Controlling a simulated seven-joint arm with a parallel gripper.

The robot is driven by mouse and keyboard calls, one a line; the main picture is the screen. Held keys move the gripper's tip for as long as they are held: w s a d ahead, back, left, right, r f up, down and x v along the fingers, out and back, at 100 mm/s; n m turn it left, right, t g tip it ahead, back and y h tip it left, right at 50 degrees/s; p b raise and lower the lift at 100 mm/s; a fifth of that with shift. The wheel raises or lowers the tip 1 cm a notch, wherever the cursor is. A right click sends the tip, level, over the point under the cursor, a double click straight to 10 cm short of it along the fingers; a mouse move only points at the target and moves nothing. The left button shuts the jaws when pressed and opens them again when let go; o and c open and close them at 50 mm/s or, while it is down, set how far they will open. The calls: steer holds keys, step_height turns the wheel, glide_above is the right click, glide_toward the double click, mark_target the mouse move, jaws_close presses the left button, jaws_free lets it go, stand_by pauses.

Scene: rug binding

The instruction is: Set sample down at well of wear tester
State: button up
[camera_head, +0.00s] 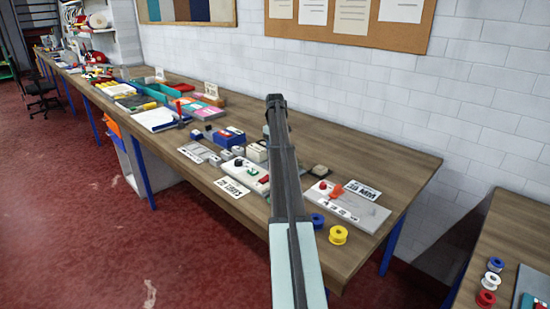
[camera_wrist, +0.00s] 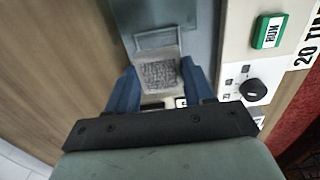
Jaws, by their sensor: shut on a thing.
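In the wrist view the sample (camera_wrist: 158,76) is a small pale square with a dark speckled face. The two blue fingers of my gripper (camera_wrist: 158,68) are shut on it from either side. Just beyond it is the grey-blue bed of the wear tester (camera_wrist: 203,25), with a pale rectangular outline (camera_wrist: 160,39) that looks like the well. The sample overlaps the near edge of this outline; I cannot tell its height above the bed. In the head view the wear tester (camera_head: 240,172) stands on the bench, partly hidden by my arm, and my gripper is hidden.
Beside the bed are a green RUN button (camera_wrist: 269,31) and a black knob (camera_wrist: 253,90). On the wooden bench (camera_head: 400,160) stand a blue box (camera_head: 228,138), a grey board (camera_head: 345,205) with a red part, and a yellow spool (camera_head: 338,235). The bench's back right is clear.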

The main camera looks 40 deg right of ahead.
steer(key=shift+f, duration=2.15)
steer(key=shift+f, duration=0.15)
steer(key=o, duration=1.1)
step_height(320, 180, up, 12)
steer(key=shift+r, duration=0.15)
